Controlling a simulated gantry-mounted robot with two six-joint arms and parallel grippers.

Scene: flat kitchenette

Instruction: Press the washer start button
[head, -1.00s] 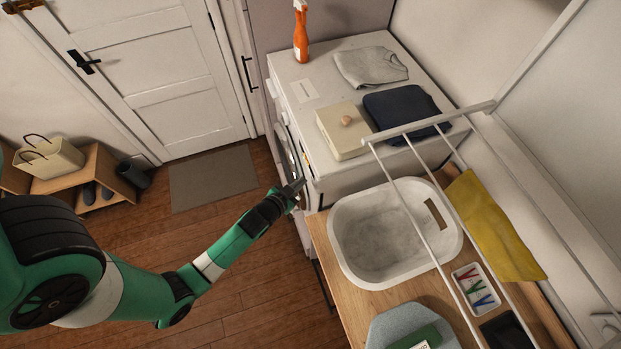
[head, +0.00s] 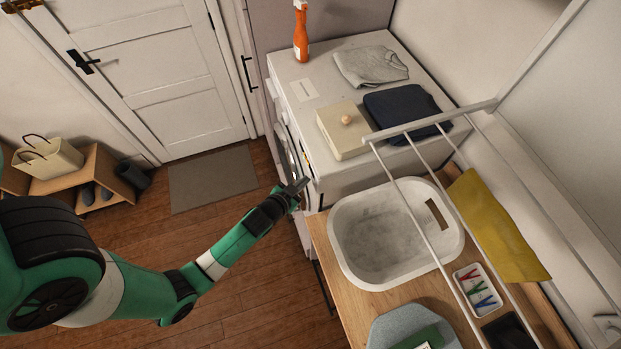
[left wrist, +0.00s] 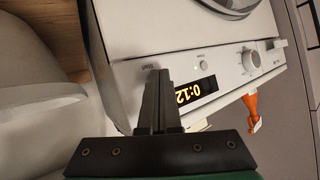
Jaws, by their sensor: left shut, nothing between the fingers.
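The white washer (head: 290,72) stands against the back wall, with its front facing left in the head view. My left gripper (head: 301,184) is at the washer's front near the basket end. In the left wrist view its fingers (left wrist: 158,73) are shut and empty, over the panel beside the display. They hide the panel spot behind them, so I cannot tell whether they touch it. Small lettering shows by the fingertips.
A white basket (head: 342,262) stands on the wooden counter (head: 334,291) beside the washer. A box (head: 338,142), folded clothes (head: 402,112) and an orange bottle (head: 301,38) sit on the washer. White rails (head: 425,222) cross above the counter.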

